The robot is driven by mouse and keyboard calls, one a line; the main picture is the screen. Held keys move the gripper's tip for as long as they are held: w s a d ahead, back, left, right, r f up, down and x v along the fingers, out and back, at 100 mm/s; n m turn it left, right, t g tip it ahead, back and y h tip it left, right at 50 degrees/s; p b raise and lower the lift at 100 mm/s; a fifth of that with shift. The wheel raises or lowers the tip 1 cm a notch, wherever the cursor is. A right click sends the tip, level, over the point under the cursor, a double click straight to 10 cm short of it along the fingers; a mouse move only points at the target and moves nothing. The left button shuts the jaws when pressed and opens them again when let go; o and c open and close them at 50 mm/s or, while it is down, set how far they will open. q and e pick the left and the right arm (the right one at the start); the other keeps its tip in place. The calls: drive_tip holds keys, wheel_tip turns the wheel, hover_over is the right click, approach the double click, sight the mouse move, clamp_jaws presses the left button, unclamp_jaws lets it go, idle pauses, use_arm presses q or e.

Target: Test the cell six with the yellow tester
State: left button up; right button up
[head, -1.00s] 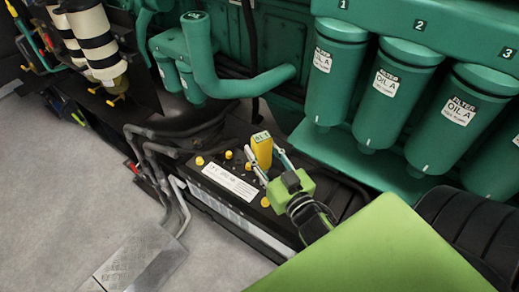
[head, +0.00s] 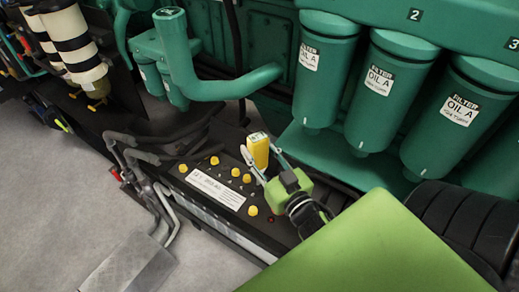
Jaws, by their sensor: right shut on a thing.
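The yellow tester (head: 259,149) stands roughly upright over the black battery (head: 222,166), with a small pale display at its top. My right gripper (head: 263,165) has its two fingers around the tester and is shut on it. The battery top carries several yellow cell caps (head: 235,172) and a white label (head: 215,188). The tester's lower end is near the caps; I cannot tell whether it touches a cell. A small red spot (head: 271,219) shows on the battery top near the gripper. I cannot read any cell numbers. My left gripper is not in view.
Green oil filters (head: 375,92) hang close at the right, above a green ledge (head: 325,150). A thick green pipe (head: 215,85) runs behind the battery. Grey cables (head: 140,165) lie at its left. Grey floor (head: 60,210) is open at left.

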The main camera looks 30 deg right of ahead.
drive_tip(key=shift+w+f, duration=0.1)
drive_tip(key=shift+w+d+f, duration=0.1)
drive_tip(key=shift+d, duration=0.05)
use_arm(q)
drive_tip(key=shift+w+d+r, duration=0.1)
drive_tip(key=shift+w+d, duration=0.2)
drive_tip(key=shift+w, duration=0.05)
use_arm(e)
drive_tip(key=shift+f, duration=0.15)
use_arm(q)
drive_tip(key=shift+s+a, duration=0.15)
use_arm(e)
drive_tip(key=shift+f, duration=0.25)
idle(0.4)
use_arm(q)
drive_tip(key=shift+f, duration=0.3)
use_arm(e)
drive_tip(key=shift+f, duration=0.5)
idle(0.7)
